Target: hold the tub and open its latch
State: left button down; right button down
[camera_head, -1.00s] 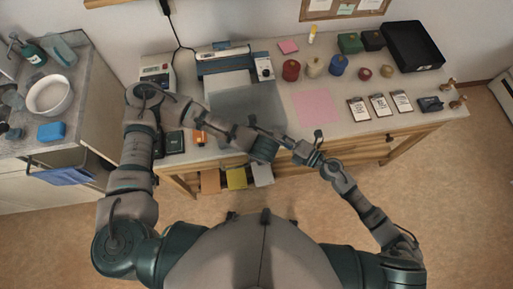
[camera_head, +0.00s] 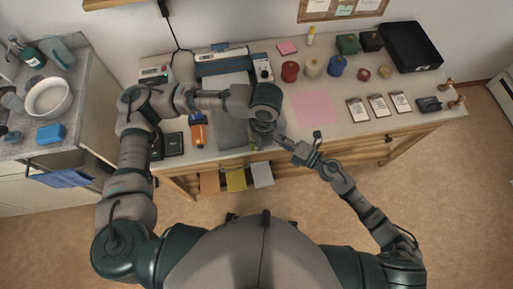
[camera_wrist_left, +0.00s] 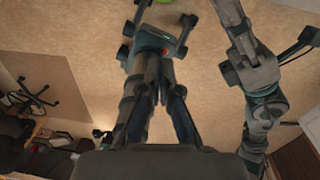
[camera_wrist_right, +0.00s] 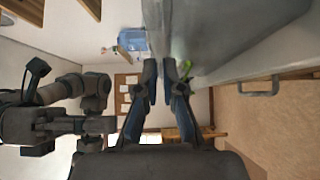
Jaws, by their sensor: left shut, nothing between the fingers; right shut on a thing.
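The tub is mostly hidden; only a small bright green part (camera_wrist_right: 185,68), which may belong to it, shows beside my right fingertips. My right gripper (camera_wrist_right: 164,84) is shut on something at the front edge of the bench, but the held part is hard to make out. It also shows in the head view (camera_head: 281,139). My left gripper (camera_head: 263,140) points down over the bench front, just left of the right one. Its fingers (camera_wrist_left: 166,80) are shut with nothing between them. The latch cannot be made out.
The grey bench mat (camera_head: 230,134) lies beneath my left arm. An orange tool (camera_head: 198,130) and dark boxes (camera_head: 173,143) lie to the left. Spools (camera_head: 290,71), a pink sheet (camera_head: 315,106) and a black tray (camera_head: 411,47) stand to the right. A drawer handle (camera_wrist_right: 260,87) juts from the front.

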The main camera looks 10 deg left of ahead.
aim_at(253, 144)
pick_arm(q)
jog(key=w+a+f+g+h, duration=0.1)
jog(key=w+a+f+g, duration=0.1)
jog(key=f, duration=0.9)
jog(key=shift+w+g+h, duration=0.3)
jog(key=shift+w+h, duration=0.1)
jog(key=shift+w, duration=0.25)
jog(key=shift+s+d+f+t+y, duration=0.1)
jog(key=shift+f+t+y, duration=0.15)
jog(key=shift+f+t, duration=0.25)
jog(key=shift+s+d+f+t+y, duration=0.1)
jog(key=shift+f+t+y, duration=0.2)
jog(key=shift+t, duration=0.3)
jog(key=shift+r, duration=0.1)
